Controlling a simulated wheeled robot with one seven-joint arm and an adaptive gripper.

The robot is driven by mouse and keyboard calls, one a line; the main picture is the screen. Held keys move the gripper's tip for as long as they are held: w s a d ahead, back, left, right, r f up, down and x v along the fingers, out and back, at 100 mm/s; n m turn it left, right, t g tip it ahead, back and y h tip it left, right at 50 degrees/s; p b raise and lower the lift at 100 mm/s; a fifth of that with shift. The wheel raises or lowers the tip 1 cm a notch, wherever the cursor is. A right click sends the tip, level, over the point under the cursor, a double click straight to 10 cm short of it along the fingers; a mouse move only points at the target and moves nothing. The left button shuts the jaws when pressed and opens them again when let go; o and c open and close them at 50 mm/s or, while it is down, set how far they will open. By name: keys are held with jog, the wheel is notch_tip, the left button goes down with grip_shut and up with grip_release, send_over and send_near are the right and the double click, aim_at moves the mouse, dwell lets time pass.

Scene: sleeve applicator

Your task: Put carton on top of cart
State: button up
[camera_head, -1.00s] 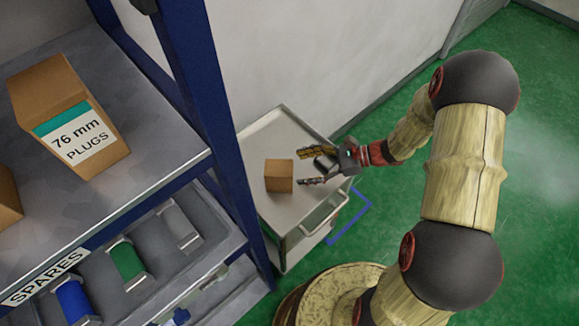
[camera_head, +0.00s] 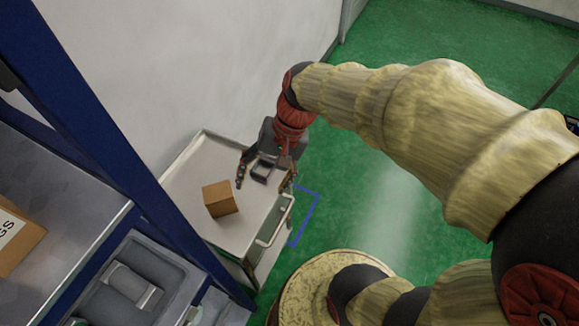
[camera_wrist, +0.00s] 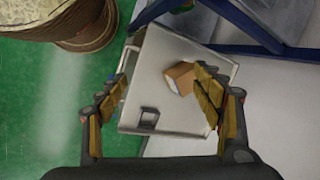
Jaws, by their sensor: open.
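A small brown carton (camera_head: 220,199) stands on the grey top of the cart (camera_head: 178,183), near its middle. In the wrist view the carton (camera_wrist: 180,78) shows beside the right finger, with a pale patch on one side. My gripper (camera_head: 266,184) is open and empty, over the right part of the cart top, apart from the carton. In the wrist view the gripper (camera_wrist: 160,98) has its two fingers spread wide above the cart top (camera_wrist: 160,60). A small dark frame-like shape (camera_wrist: 149,118) shows between the fingers.
A blue-posted shelf (camera_head: 85,110) stands at the left, holding a larger labelled box (camera_head: 15,240) and grey bins (camera_head: 130,285). A white wall (camera_head: 190,60) lies behind the cart. A blue floor outline (camera_head: 306,215) is right of the cart.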

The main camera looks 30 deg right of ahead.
jog(key=s+d+r+n+t+h, duration=0.4)
jog(key=s+r+n+t, duration=0.1)
jog(key=r, duration=0.4)
jog(key=shift+s+n, duration=0.3)
jog(key=shift+n, duration=0.4)
jog(key=shift+d, duration=0.1)
